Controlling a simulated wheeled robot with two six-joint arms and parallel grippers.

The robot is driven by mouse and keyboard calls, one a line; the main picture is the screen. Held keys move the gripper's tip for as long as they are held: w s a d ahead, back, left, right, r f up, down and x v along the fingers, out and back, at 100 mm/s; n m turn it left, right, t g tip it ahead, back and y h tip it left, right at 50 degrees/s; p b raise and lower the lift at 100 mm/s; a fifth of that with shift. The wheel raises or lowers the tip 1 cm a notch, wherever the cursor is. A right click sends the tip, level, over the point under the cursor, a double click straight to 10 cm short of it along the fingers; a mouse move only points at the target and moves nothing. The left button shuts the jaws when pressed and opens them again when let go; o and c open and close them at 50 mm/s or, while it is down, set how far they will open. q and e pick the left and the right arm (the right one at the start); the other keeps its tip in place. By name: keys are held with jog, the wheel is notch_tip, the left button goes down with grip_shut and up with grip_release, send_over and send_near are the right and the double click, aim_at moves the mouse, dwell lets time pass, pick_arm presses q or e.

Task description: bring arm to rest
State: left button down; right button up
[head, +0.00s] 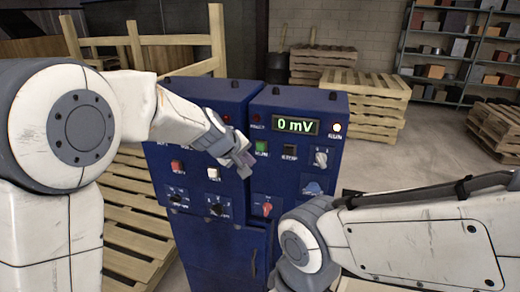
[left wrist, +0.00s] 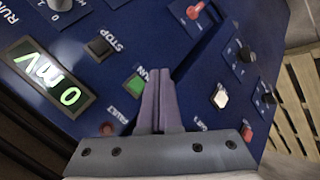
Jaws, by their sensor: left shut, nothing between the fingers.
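My left arm (head: 165,110) reaches in from the left over the blue control cabinets. My left gripper (head: 243,163) is shut and empty in front of the panel, near the gap between the two cabinets. In the left wrist view the closed purple-grey fingers (left wrist: 157,100) point at the panel, beside the green RUN button (left wrist: 136,86). I cannot tell whether they touch anything. My right arm (head: 400,240) is folded at the lower right. Its gripper is not in view.
The right cabinet (head: 335,115) has a display (head: 295,126) reading 0 mV, a lit white lamp (head: 337,128), a black button (head: 290,150) and knobs. The left cabinet (head: 190,93) has a lit white button (head: 213,173) and a red one (head: 177,166). Pallets (head: 130,225) stand beside it. Open floor lies right.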

pick_arm(q)
jog(key=s+d+f+m+g+b, duration=0.1)
jog(key=s+f+m+g, duration=0.1)
jog(key=s, duration=0.5)
jog(key=s+d+f+m+g, duration=0.1)
jog(key=s+d+m, duration=0.15)
jog(key=s, duration=0.45)
jog(key=s+d+f+m+g+b, duration=0.1)
jog(key=s+f+m+g, duration=0.15)
jog(key=s, duration=0.35)
jog(key=s+a+f+m+g+y, duration=0.1)
jog(key=s+a+f+m, duration=0.1)
jog(key=s, duration=0.7)
jog(key=s+a+f+m+g+y+b, duration=0.1)
jog(key=s+a+f+m+y, duration=0.1)
jog(key=s+a, duration=0.4)
jog(key=s+f+m, duration=0.1)
jog(key=s+m, duration=0.1)
jog(key=s, duration=0.1)
jog(key=shift+f+m+b, duration=0.3)
jog(key=shift+f, duration=0.05)
